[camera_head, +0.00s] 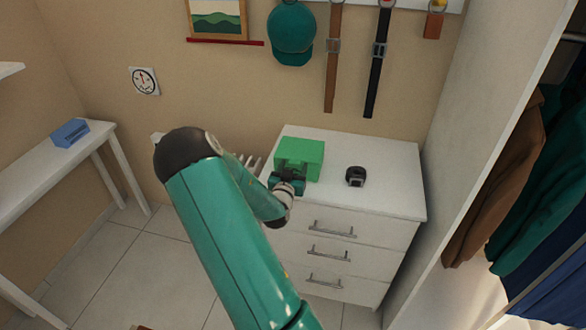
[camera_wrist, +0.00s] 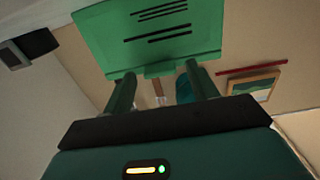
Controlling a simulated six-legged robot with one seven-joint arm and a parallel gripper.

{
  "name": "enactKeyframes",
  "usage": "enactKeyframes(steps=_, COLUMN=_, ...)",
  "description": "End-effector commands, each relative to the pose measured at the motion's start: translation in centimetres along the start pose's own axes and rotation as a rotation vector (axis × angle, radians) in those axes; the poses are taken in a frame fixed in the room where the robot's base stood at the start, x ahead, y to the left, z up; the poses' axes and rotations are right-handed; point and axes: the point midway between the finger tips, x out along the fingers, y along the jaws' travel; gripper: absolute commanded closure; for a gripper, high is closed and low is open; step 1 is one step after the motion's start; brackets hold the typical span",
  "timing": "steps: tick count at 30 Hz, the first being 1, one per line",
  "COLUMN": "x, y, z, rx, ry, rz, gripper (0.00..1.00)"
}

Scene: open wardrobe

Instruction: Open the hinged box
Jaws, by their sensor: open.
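The green box (camera_head: 303,152) sits on top of the white dresser, near its back left. In the wrist view, a green face of the box (camera_wrist: 150,35) with dark lines fills the top, and a small green tab (camera_wrist: 158,70) shows at its lower edge. My gripper (camera_head: 287,183) is at the front of the box in the head view and hides part of it. In the wrist view my gripper (camera_wrist: 160,82) is open, its two fingers apart on either side of the tab. I cannot tell whether the fingers touch the box or how the lid stands.
A dark watch (camera_head: 355,176) lies on the dresser (camera_head: 390,175) to the right of the box. A blue box (camera_head: 70,133) is on the white side table at left. The wardrobe's white panel (camera_head: 480,150) and hanging clothes stand at right.

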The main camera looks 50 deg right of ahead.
Motion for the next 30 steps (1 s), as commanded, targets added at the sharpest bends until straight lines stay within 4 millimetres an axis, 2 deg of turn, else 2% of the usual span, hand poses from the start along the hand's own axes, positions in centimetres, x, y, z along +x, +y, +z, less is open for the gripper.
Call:
enactKeyframes(steps=5, x=0.0, y=0.0, z=0.0, rx=0.0, ry=0.0, rz=0.0, gripper=0.42)
enactKeyframes(steps=8, x=0.0, y=0.0, z=0.0, rx=0.0, ry=0.0, rz=0.0, gripper=0.58)
enactKeyframes(steps=14, x=0.0, y=0.0, z=0.0, rx=0.0, ry=0.0, rz=0.0, gripper=0.97)
enactKeyframes(steps=15, x=0.0, y=0.0, z=0.0, rx=0.0, ry=-0.001, rz=0.0, gripper=1.0)
enactKeyframes(steps=23, x=0.0, y=0.0, z=-0.3, rx=0.001, ry=-0.017, rz=0.0, gripper=1.0)
enactKeyframes(steps=30, x=0.1, y=0.0, z=-1.8, rx=0.005, ry=-0.097, rz=0.0, gripper=1.0)
